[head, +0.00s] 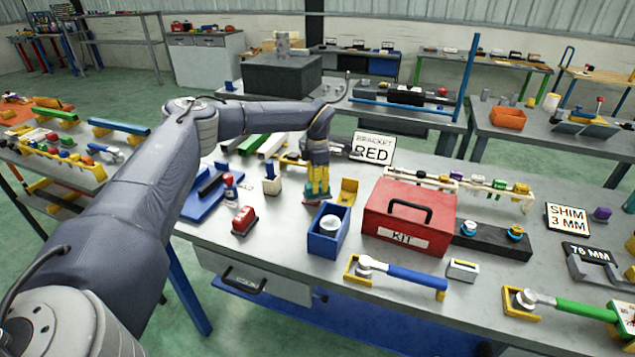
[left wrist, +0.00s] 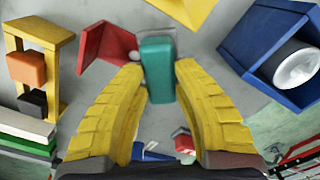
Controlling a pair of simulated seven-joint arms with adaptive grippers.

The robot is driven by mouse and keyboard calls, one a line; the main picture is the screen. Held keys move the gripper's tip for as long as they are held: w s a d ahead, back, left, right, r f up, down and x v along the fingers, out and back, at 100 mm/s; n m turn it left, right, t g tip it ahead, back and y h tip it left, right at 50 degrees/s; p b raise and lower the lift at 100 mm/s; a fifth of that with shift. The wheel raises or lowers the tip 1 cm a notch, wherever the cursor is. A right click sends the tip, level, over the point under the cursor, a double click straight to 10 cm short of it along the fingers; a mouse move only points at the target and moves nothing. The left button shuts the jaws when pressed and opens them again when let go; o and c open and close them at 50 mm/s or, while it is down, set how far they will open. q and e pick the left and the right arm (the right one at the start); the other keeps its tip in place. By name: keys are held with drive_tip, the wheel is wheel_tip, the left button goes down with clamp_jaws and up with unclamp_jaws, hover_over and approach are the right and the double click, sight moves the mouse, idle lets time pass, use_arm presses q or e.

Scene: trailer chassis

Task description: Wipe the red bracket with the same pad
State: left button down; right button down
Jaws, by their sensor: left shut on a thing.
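My left gripper (head: 317,188) points down over the bench, left of the yellow bracket (head: 347,192). In the left wrist view its yellow fingers (left wrist: 158,85) are shut on a teal pad (left wrist: 158,68). The red bracket (left wrist: 105,55) lies just beside the pad in that view, its near edge close to the pad; I cannot tell whether they touch. In the head view the red bracket is mostly hidden by the gripper. A sign reading BRACKET RED (head: 372,150) stands behind. My right gripper is not in view.
A blue bin (head: 328,240) with a white round thing in it stands just in front of the gripper. The red kit box (head: 408,215) is to its right. A red-topped bottle (head: 229,187) and a red block (head: 243,220) stand to the left.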

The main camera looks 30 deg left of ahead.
sight(307, 186)
use_arm(q)
drive_tip(key=shift+f, duration=1)
idle(0.8)
drive_tip(key=shift+a, duration=0.1)
drive_tip(key=shift+s+a+r, duration=0.1)
drive_tip(key=shift+s+a, duration=0.1)
drive_tip(key=shift+a, duration=0.7)
drive_tip(key=shift+s+a+r, duration=0.1)
drive_tip(key=shift+s+a, duration=0.1)
drive_tip(key=shift+a, duration=0.7)
drive_tip(key=shift+a+f, duration=0.1)
drive_tip(key=shift+f, duration=0.1)
drive_tip(key=shift+w+d+f, duration=0.15)
drive_tip(key=shift+d, duration=0.9)
drive_tip(key=shift+w+d+f, duration=0.15)
drive_tip(key=shift+d, duration=0.85)
drive_tip(key=shift+w+r, duration=0.1)
drive_tip(key=shift+r, duration=3.05)
drive_tip(key=shift+r, duration=0.1)
